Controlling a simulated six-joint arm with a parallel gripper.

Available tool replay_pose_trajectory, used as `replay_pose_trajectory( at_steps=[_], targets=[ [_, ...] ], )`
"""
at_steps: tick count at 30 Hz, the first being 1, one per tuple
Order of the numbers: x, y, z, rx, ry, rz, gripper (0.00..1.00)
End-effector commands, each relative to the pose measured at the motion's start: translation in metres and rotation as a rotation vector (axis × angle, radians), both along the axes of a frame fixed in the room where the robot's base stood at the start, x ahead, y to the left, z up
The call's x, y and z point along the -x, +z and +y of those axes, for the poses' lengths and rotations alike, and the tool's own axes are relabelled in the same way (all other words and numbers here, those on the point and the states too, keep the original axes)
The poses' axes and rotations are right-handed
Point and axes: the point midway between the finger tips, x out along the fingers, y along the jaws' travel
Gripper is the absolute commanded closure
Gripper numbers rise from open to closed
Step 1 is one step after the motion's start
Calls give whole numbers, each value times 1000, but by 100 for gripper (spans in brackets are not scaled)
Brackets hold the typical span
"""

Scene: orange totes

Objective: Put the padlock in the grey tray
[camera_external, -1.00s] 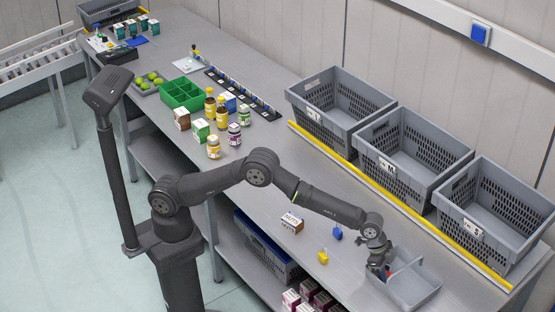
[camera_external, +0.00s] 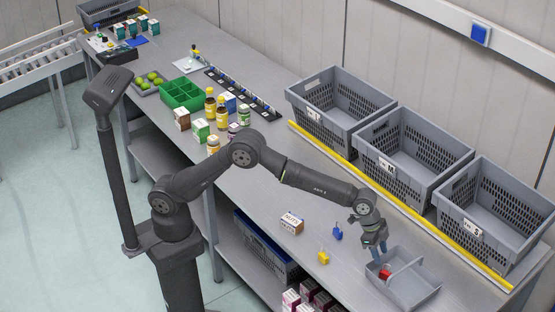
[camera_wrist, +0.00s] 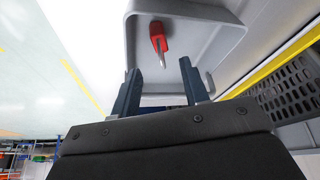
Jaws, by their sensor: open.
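A red padlock (camera_external: 385,274) with a metal shackle lies in the left compartment of the grey tray (camera_external: 424,294). In the wrist view the padlock (camera_wrist: 158,37) lies on the tray floor, beyond the fingertips and apart from them. The tray (camera_wrist: 233,40) shows around it. My gripper (camera_external: 380,255) is above the tray's left part, pointing down. Its two blue fingers (camera_wrist: 159,80) are spread, with nothing between them. A blue padlock (camera_external: 337,233) and a yellow padlock (camera_external: 323,257) are on the bench, left of the tray.
A small labelled carton (camera_external: 291,223) stands left of the padlocks. Three grey perforated crates (camera_external: 490,240) line the back behind a yellow strip (camera_external: 420,226). Bottles, cartons and a green divided box (camera_external: 181,94) are farther left.

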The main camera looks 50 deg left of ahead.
Motion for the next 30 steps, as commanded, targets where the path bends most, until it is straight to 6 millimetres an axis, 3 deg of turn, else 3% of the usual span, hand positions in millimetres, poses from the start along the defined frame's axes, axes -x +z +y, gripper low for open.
replay_pose_trajectory(
  at_steps=[6,19,25,30],
  targets=[
    [3,23,9,0,0,0,59],
    [4,25,10,-1,0,0,59],
    [1,7,3,-2,0,2,59],
    [-3,-23,-8,-2,0,2,59]
  ],
)
